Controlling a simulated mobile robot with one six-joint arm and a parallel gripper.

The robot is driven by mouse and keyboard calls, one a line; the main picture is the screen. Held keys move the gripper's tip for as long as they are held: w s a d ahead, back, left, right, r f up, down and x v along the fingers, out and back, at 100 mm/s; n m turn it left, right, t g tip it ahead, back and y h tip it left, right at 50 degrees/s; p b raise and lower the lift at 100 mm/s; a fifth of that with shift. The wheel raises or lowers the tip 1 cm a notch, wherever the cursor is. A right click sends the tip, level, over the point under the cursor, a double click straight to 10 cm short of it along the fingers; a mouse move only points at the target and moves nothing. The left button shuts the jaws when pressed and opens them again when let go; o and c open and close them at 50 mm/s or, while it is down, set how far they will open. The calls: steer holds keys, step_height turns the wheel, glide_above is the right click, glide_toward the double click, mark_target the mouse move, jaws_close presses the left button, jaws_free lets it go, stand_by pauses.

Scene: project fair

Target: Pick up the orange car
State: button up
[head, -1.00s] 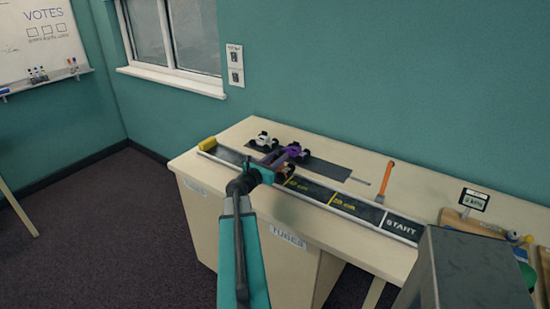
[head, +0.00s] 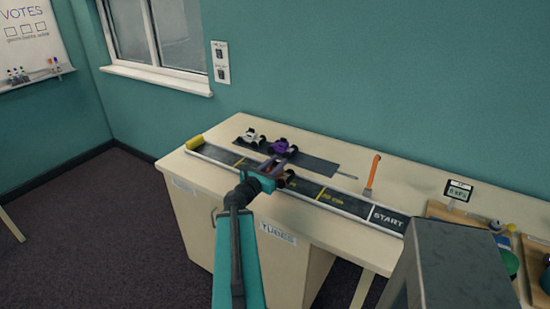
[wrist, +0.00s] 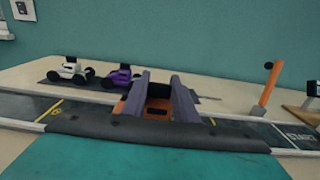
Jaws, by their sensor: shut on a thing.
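The orange car (wrist: 133,106), with black wheels and a dark top, sits between the two grey-purple fingers of my gripper (wrist: 161,82) in the wrist view. The fingers are shut on it. In the head view my gripper (head: 281,162) is over the dark track (head: 310,187), and the car is mostly hidden by it. I cannot tell how far the car is above the track. A white car (head: 251,136) and a purple car (head: 281,147) stand on a dark mat behind the track; they also show left of the fingers in the wrist view.
An orange upright post (head: 373,172) stands behind the track near its START end. A small display (head: 458,190) and wooden trays (head: 450,212) are at the right of the table. A yellow block (head: 194,142) caps the track's left end. A wall with a window is behind.

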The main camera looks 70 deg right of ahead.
mark_target(281, 178)
steer(key=shift+s+a+r+p, duration=0.3)
steer(key=shift+p, duration=0.15)
steer(key=shift+s+p, duration=0.1)
steer(key=shift+p, duration=0.75)
steer(key=s+p, duration=0.1)
steer(key=p, duration=0.3)
steer(key=shift+a, duration=0.4)
steer(key=shift+s+a+p, duration=0.1)
steer(key=shift+p, duration=0.45)
steer(key=shift+s+a+f+p, duration=0.1)
steer(key=shift+s+a+p, duration=0.25)
steer(key=shift+p, duration=0.95)
steer(key=shift+w, duration=0.15)
